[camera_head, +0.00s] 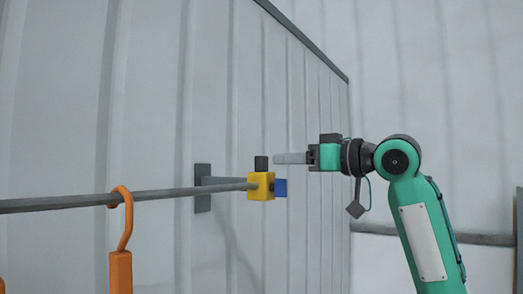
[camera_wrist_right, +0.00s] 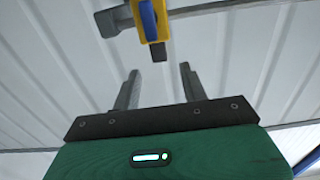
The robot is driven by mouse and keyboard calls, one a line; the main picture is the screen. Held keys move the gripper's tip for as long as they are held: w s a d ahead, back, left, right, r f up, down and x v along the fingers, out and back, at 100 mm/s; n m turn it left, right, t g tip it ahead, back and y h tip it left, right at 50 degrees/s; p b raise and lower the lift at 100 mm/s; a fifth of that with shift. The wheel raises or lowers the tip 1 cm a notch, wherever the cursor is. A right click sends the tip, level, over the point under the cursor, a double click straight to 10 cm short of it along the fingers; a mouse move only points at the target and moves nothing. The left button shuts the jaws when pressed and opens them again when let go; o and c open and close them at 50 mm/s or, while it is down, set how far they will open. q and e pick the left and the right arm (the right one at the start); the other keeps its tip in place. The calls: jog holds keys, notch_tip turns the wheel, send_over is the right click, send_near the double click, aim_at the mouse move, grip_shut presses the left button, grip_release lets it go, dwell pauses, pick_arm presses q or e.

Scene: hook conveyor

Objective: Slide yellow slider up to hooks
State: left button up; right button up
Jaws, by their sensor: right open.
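The yellow slider (camera_head: 261,186) is a small block at the right end of the grey rail (camera_head: 170,194). It has a black knob (camera_head: 261,163) on top and a blue part (camera_head: 281,188) on its right side. The slider also shows at the top of the right wrist view (camera_wrist_right: 165,22). An orange hook (camera_head: 124,225) hangs on the rail, well left of the slider. My right gripper (camera_head: 277,158) is open and empty, its fingers pointing left, just right of the knob. In the wrist view the knob lies ahead of the gap between the fingers (camera_wrist_right: 158,82). My left gripper is out of view.
A grey wall bracket (camera_head: 202,188) carries the rail in front of the ribbed pale wall (camera_head: 60,100). Part of another orange thing (camera_head: 2,286) shows at the lower left edge. The rail between hook and slider is clear.

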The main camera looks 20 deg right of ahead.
aim_at(266, 159)
jog(key=p+x, duration=0.3)
jog(key=x, duration=0.3)
jog(key=shift+w+a+r, duration=0.1)
jog(key=shift+w+r, duration=0.05)
jog(key=shift+w, duration=0.05)
jog(key=shift+x, duration=0.8)
grip_shut()
